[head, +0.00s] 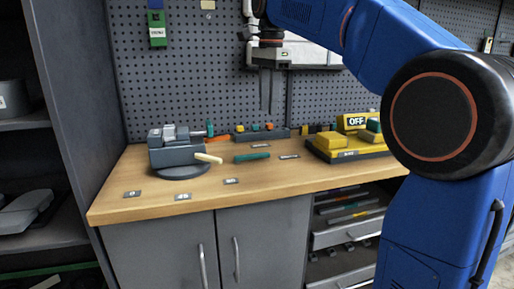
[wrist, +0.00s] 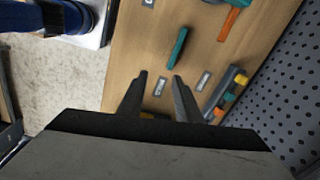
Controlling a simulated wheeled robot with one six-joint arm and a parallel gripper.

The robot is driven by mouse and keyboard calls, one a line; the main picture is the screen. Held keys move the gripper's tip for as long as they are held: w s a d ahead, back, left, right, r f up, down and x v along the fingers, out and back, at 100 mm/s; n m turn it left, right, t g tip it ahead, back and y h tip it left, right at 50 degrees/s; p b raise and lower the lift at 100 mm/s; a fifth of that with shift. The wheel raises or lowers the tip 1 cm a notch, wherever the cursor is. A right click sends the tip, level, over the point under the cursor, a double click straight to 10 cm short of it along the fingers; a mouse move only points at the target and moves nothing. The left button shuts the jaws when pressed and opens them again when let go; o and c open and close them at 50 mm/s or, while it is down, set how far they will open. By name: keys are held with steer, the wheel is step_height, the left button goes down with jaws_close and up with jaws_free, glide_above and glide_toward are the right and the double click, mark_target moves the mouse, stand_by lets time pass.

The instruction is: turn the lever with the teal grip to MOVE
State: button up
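The teal grip (head: 252,157) is a short bar lying low over the wooden bench, right of the grey vise; it also shows in the wrist view (wrist: 177,48), beyond my fingertips. Its pivot is not clear. Two small labels (head: 260,146) (head: 289,156) lie behind and to the right of the grip; their words are too small to read. They show in the wrist view too (wrist: 160,85) (wrist: 203,82). My gripper (head: 267,113) points down above the bench, apart from the grip. Its fingers (wrist: 160,76) are spread with nothing between them.
A grey vise (head: 175,150) with a cream handle (head: 208,158) stands at left. An orange-handled tool (wrist: 228,22) lies near it. A dark tray of colored blocks (head: 262,134) is behind. A yellow unit marked OFF (head: 345,144) stands right. Pegboard (head: 180,80) closes the back.

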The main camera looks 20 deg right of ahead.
steer(key=w+a+r+m, duration=0.1)
steer(key=w+r+m, duration=0.1)
steer(key=w, duration=0.2)
glide_toward(252, 157)
steer(key=shift+g, duration=0.3)
steer(key=d+f, duration=0.1)
steer(key=f, duration=0.1)
steer(key=w+f, duration=0.1)
steer(key=f, duration=0.2)
steer(key=d+f, duration=0.1)
steer(key=f, duration=0.1)
steer(key=shift+w+d+f, duration=0.15)
steer(key=shift+d, duration=0.15)
jaws_close()
